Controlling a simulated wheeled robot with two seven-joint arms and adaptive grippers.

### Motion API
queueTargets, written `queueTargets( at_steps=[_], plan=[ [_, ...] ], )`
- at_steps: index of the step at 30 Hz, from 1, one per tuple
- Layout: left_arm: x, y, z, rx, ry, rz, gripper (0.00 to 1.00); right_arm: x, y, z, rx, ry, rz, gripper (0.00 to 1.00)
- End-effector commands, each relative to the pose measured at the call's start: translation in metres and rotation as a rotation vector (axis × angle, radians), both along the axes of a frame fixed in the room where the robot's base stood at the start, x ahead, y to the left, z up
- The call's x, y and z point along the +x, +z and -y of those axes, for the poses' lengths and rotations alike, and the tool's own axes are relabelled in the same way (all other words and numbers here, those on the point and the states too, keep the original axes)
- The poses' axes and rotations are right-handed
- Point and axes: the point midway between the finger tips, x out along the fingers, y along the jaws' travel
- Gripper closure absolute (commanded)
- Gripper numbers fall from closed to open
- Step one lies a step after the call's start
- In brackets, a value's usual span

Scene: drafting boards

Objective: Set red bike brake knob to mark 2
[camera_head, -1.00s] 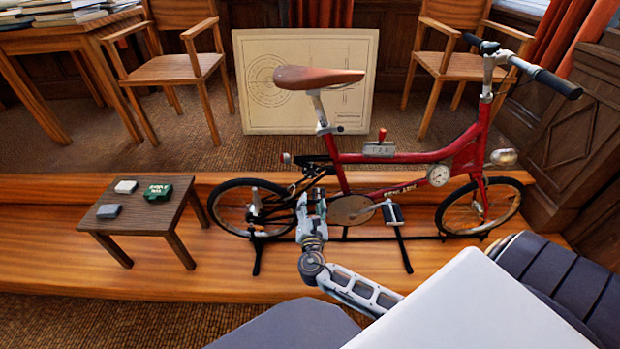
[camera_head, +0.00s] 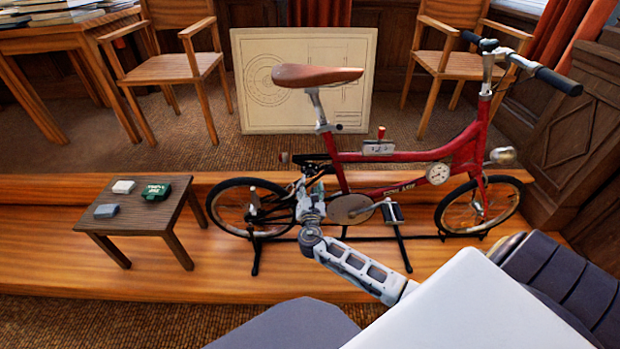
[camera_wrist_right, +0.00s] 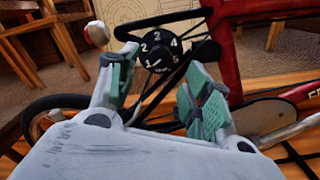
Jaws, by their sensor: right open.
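The red bike (camera_head: 400,156) stands side-on on a black stand on the wooden step. In the right wrist view, a round black knob (camera_wrist_right: 158,49) with white numbers 1 to 5 sits near the rear wheel, beside the red frame. Which number it is set to is too small to tell. My right gripper (camera_wrist_right: 162,78) is open, its green-padded fingers either side below the knob; the knob is ahead of the gap and nothing is held. In the head view, my right gripper (camera_head: 314,188) is in front of the bike's rear part and hides the knob. My left gripper is out of view.
A small dark table (camera_head: 150,214) with several small boxes stands left of the bike. A drawing board (camera_head: 250,108) and wooden chairs stand behind. The step between table and bike is clear.

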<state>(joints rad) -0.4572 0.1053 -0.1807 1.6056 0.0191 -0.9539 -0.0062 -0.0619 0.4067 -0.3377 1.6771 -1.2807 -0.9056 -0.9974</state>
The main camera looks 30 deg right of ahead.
Motion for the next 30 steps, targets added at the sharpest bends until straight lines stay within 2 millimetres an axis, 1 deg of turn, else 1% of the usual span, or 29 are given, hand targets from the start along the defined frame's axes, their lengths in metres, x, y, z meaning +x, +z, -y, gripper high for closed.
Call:
queueTargets(
  at_steps=[1, 9, 15, 21, 29, 30],
  plan=[
    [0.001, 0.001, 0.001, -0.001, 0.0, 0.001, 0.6, 0.006, 0.0, 0.003, 0.0, 0.0, 0.001, 0.51],
    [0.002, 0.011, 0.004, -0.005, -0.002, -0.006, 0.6, 0.03, 0.0, 0.018, -0.001, -0.001, 0.002, 0.51],
    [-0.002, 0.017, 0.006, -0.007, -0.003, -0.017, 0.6, 0.042, 0.0, 0.026, 0.0, -0.001, 0.0, 0.51],
    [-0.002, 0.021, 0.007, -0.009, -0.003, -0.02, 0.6, 0.048, 0.0, 0.029, 0.0, 0.0, 0.0, 0.51],
    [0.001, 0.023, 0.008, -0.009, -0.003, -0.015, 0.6, 0.048, 0.0, 0.03, 0.0, 0.0, 0.0, 0.51],
    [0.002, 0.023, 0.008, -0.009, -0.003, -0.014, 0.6, 0.048, 0.0, 0.03, 0.0, 0.0, 0.0, 0.52]
  ],
)
